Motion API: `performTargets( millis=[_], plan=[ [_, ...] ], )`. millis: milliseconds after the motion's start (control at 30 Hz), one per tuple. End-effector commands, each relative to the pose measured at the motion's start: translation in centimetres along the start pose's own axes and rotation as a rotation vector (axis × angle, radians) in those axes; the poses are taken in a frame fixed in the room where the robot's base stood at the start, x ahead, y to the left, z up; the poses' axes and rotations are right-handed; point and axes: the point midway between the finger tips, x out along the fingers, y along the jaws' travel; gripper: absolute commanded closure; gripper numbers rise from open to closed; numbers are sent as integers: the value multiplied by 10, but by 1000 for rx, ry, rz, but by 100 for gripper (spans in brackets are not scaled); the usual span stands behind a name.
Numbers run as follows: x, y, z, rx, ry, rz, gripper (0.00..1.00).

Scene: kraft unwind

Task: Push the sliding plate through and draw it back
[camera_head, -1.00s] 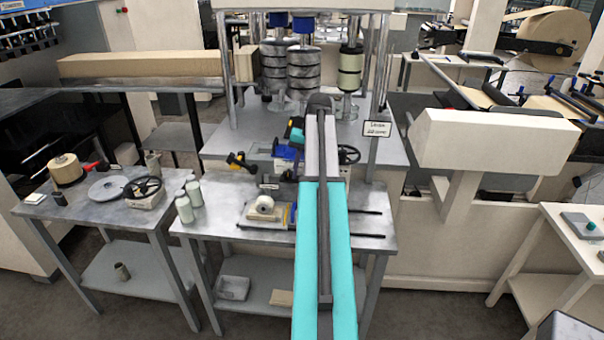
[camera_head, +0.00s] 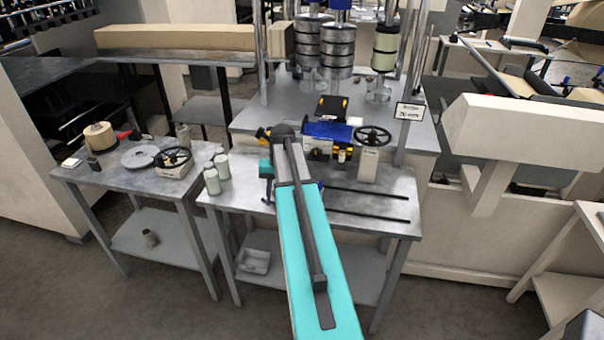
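My gripper (camera_head: 267,187), small, dark and teal, hangs at the left of the arm's end, low over the left part of this table. Whether its fingers are open or shut cannot be made out. Two dark parallel slots or rails (camera_head: 365,203) run along the table to the right of my arm. The sliding plate with its white roll is hidden behind my arm, so contact with the gripper cannot be judged.
A blue-and-yellow device (camera_head: 328,131) and a handwheel (camera_head: 372,136) stand behind the rails. Pale cylinders (camera_head: 213,181) stand at the table's left end. A side table (camera_head: 105,178) with a roll, disc and handwheel is further left. The table right of the rails is clear.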

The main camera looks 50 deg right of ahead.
Motion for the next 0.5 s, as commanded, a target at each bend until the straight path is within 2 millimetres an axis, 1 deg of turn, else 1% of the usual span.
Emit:
performTargets(
  millis=[33, 100, 167, 200, 367, 500],
  plan=[
    [22, -13, 14, -27, -16, 7, 71],
    [46, -26, 26, -56, -32, 17, 71],
    [65, -35, 37, -79, -47, 24, 71],
    [78, -40, 45, -93, -59, 29, 71],
    [130, -58, 78, -148, -103, 48, 71],
    [176, -70, 111, -199, -145, 69, 71]
  ],
)
